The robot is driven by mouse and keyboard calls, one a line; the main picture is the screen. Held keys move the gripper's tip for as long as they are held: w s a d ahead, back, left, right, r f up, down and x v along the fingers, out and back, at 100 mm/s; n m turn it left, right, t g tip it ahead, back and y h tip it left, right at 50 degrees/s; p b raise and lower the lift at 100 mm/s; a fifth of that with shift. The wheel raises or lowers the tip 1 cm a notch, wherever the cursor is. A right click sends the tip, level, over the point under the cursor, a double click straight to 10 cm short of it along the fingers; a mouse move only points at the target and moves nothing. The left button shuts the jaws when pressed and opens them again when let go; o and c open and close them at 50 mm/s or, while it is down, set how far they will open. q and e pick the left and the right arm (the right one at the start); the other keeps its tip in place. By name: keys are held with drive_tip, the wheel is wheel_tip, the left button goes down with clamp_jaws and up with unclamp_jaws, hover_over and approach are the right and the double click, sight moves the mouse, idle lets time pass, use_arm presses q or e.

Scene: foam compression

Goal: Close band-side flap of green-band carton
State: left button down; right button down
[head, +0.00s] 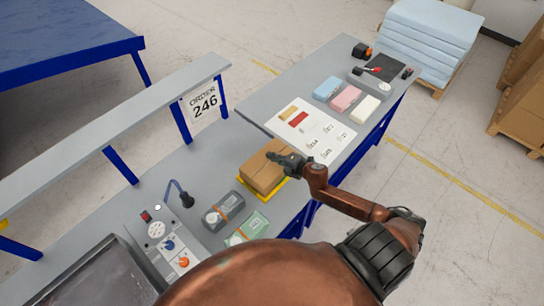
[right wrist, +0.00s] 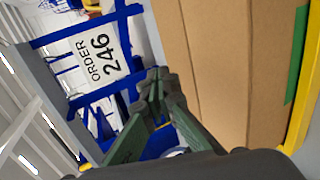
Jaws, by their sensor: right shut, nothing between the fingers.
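The brown cardboard carton (head: 261,171) sits on a yellow base (head: 252,192) on the grey bench. In the right wrist view the carton (right wrist: 225,70) fills the right side, with seam lines along its face and a green band (right wrist: 297,55) near its right edge. My right gripper (head: 274,156) is at the carton's top far edge in the head view. Its fingers (right wrist: 157,75) are shut and empty, close beside the carton's edge; I cannot tell if they touch it. The gripper hides part of the carton, and the band-side flap's angle is unclear. My left gripper is not in view.
A white printed sheet (head: 308,130) lies on the raised table beyond. A grey box (head: 222,212) and a green-white pack (head: 247,229) lie near the carton. An "ORDER 246" sign (head: 204,102) hangs behind.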

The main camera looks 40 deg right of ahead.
wheel_tip(320, 180, up, 4)
drive_tip(key=p, duration=0.3)
wheel_tip(320, 180, up, 10)
drive_tip(key=b, duration=0.2)
hover_over(272, 162)
drive_tip(key=s+a+f+m+g+h, duration=0.1)
drive_tip(key=s+a+f+m+g, duration=0.2)
drive_tip(key=s+m, duration=0.6)
drive_tip(key=s+a+f+m+g+h, duration=0.1)
drive_tip(key=s+a+f+m+g, duration=0.3)
drive_tip(key=s, duration=0.9)
drive_tip(key=s+f+m+g+h, duration=0.2)
drive_tip(key=s+f+m, duration=0.4)
drive_tip(key=s, duration=0.5)
wheel_tip(272, 162, down, 39)
drive_tip(key=a+g+b, duration=0.1)
drive_tip(key=g+b, duration=0.1)
drive_tip(key=b, duration=0.9)
drive_tip(key=s+f+b, duration=0.3)
drive_tip(key=s+f, duration=0.3)
drive_tip(key=f, duration=0.4)
drive_tip(key=s+f+b, duration=0.4)
drive_tip(key=s+f, duration=0.3)
drive_tip(key=f, duration=0.3)
drive_tip(key=s+f+g+y+b, duration=0.1)
drive_tip(key=s+f+b, duration=0.3)
drive_tip(key=s+f, duration=0.3)
wheel_tip(272, 162, down, 4)
drive_tip(key=shift+s+f, duration=0.1)
drive_tip(key=shift+s, duration=0.15)
